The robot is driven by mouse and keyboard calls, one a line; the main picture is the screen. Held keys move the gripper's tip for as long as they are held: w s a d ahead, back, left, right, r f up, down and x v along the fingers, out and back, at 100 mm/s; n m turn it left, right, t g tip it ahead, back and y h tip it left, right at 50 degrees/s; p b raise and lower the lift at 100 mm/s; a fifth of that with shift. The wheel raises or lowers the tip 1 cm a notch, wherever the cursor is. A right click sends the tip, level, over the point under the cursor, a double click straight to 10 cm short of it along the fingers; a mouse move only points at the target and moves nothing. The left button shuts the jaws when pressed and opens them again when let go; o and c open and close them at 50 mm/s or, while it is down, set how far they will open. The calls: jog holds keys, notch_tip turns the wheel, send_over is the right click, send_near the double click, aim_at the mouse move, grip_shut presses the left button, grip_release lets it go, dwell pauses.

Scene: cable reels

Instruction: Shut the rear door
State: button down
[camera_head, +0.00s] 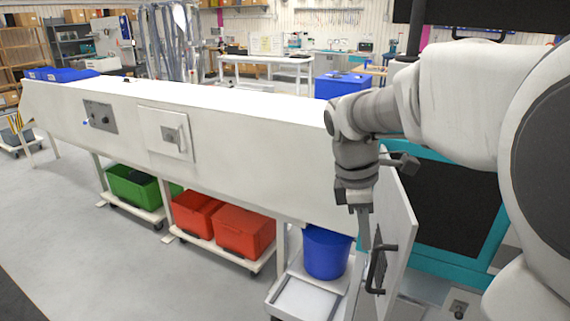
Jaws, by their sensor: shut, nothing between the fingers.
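A white door panel (402,232) stands out at an angle beside the teal-framed machine (452,262), right of centre. It looks open, and I see it at a steep slant. A dark handle (377,270) is on its left-facing side. My gripper (366,244) points down just left of the panel, above and close to the handle. The fingers are shut with nothing held. I cannot tell whether they touch the door. My arm hides the panel's upper part and some of the machine.
A long white machine housing (250,150) runs across the left and middle. Below it are a blue bin (326,252), red crates (243,232) and a green crate (135,187) on wheeled bases. Floor at front left is clear.

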jog(key=d+f+n, duration=0.1)
jog(key=d+f, duration=0.5)
jog(key=f, duration=0.4)
jog(key=shift+s, duration=0.25)
jog(key=shift+d, duration=0.1)
